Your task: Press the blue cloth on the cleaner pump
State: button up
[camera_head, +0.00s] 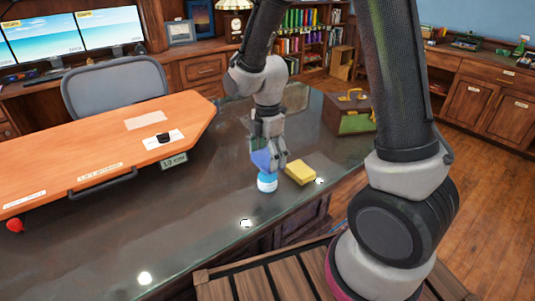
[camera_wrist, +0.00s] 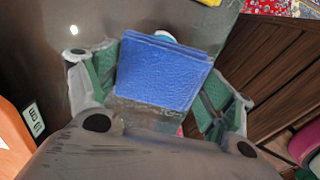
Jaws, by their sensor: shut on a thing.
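My gripper (camera_head: 276,160) is shut on the blue cloth (camera_head: 261,159), low over the dark desk. In the wrist view the folded cloth (camera_wrist: 163,75) sits between the two green-padded fingers. The cleaner pump (camera_head: 267,182), a small round white and blue thing, stands on the desk right below the cloth. In the wrist view only a small pale bit of the pump (camera_wrist: 165,36) shows past the cloth's far edge. The cloth's lower edge is at the pump's top in the head view; I cannot tell if they touch.
A yellow sponge (camera_head: 300,173) lies just right of the pump. A green and brown case (camera_head: 350,112) stands at the desk's far right. An orange board (camera_head: 110,150) covers the desk's left side. The dark desk top (camera_head: 190,215) is mostly clear in front.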

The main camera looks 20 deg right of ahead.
aim_at(267, 156)
jog(key=shift+f, duration=0.85)
dwell(0.5)
jog(key=shift+r, duration=0.1)
dwell(0.4)
jog(key=shift+r, duration=3.45)
